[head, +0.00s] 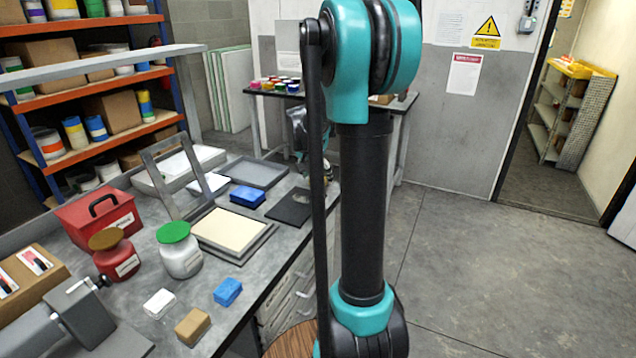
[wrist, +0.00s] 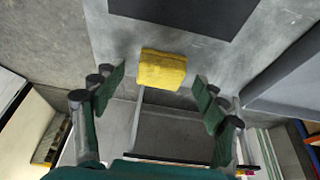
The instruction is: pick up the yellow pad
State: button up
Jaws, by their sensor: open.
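The yellow pad (wrist: 162,70) lies on the grey bench top (wrist: 130,40) in the wrist view, close to the bench edge. It sits between and slightly beyond the two green fingers of my gripper (wrist: 159,80), which are open and spread to either side with nothing held. The fingers do not appear to touch the pad. In the head view I cannot make out the yellow pad; my arm hides part of the bench there.
A dark mat (wrist: 185,12) lies beyond the pad. A grey tray (head: 262,172), blue pad (head: 247,196), cream panel (head: 229,230), green-lidded jar (head: 181,258) and red box (head: 95,217) occupy the bench. Floor at right is clear.

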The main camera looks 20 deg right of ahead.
aim_at(317, 178)
jog(key=shift+w+d+f, duration=0.1)
jog(key=shift+f, duration=0.25)
jog(key=shift+c, duration=0.2)
jog(key=c, duration=1.1)
jog(key=shift+r, duration=0.15)
notch_tip(317, 178, up, 20)
jog(key=shift+f, duration=0.1)
